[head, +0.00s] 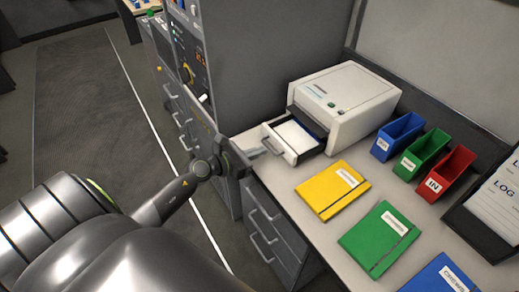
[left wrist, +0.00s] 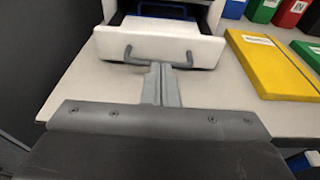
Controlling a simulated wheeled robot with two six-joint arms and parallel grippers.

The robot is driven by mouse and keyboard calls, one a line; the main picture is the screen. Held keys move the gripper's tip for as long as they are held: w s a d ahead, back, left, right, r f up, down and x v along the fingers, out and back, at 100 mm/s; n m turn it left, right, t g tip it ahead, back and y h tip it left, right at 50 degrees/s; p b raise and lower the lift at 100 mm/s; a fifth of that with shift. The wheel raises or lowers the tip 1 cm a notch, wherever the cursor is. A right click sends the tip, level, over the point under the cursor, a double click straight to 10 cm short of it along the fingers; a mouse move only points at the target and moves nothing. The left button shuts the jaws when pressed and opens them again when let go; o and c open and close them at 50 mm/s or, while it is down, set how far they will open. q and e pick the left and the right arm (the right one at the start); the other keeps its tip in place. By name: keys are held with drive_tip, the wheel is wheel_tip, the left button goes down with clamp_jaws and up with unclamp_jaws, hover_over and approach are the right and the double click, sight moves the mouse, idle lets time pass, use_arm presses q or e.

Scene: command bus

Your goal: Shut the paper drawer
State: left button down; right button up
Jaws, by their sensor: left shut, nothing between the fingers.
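The paper drawer (head: 294,142) is a white tray pulled out of the front of the white printer (head: 345,100), with paper in it and a grey bar handle on its front. In the left wrist view the drawer front (left wrist: 160,46) faces me. My left gripper (head: 262,150) is shut and empty. Its fingertips (left wrist: 161,72) point at the middle of the drawer front, just below the handle in the picture; I cannot tell whether they touch it. My right gripper is not in view.
A yellow folder (head: 333,190), a green folder (head: 379,239) and a blue folder (head: 440,275) lie on the desk. Blue (head: 397,137), green (head: 422,152) and red (head: 446,173) bins stand right of the printer. A grey cabinet (head: 245,60) rises left of it.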

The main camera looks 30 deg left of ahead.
sight(292, 138)
use_arm(q)
drive_tip(key=shift+w+d+f, duration=0.1)
drive_tip(key=shift+w+d, duration=0.1)
drive_tip(key=shift+w, duration=0.2)
drive_tip(key=shift+w+d, duration=0.1)
drive_tip(key=shift+w, duration=0.2)
drive_tip(key=x, duration=0.3)
drive_tip(key=r+x, duration=0.1)
drive_tip(key=x, duration=0.3)
drive_tip(key=r+x, duration=0.1)
drive_tip(key=x, duration=0.3)
drive_tip(key=shift+w+d+r, duration=0.15)
drive_tip(key=shift+w+d, duration=0.05)
drive_tip(key=shift+w, duration=0.15)
drive_tip(key=shift+w+d+r, duration=0.1)
drive_tip(key=shift+w, duration=0.1)
drive_tip(key=shift+r, duration=0.25)
